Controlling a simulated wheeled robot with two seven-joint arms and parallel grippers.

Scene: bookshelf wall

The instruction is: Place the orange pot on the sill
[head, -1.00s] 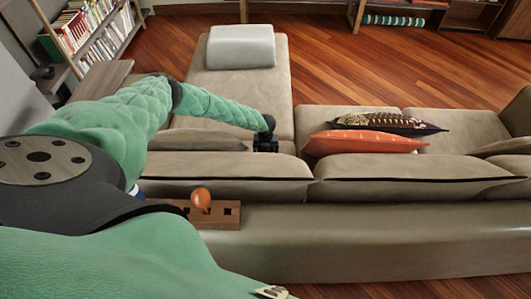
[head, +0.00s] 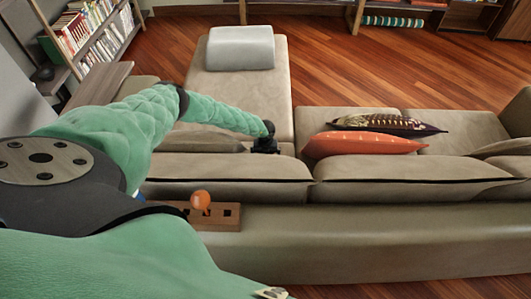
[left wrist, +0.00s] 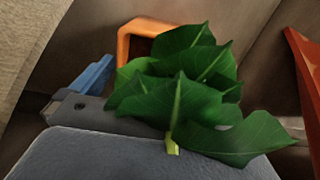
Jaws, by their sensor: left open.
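My left gripper (head: 266,146) is at the end of the green arm, over the sofa seat behind the backrest in the head view. It is open. In the left wrist view, an orange square-edged rim (left wrist: 137,30), likely the orange pot, shows behind large green leaves (left wrist: 185,90). The leaves cover most of it and part of the gripper. One blue fingertip (left wrist: 92,76) shows left of the leaves; the other is hidden. The pot cannot be made out beside the gripper in the head view. I cannot tell which surface is the sill. My right gripper is not in view.
A wooden block with square holes (head: 228,216) and a round orange object (head: 200,199) on it sits on the sofa back's top. An orange cushion (head: 365,143) and a dark patterned cushion (head: 385,123) lie right. A grey cushion (head: 241,48) is at the back.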

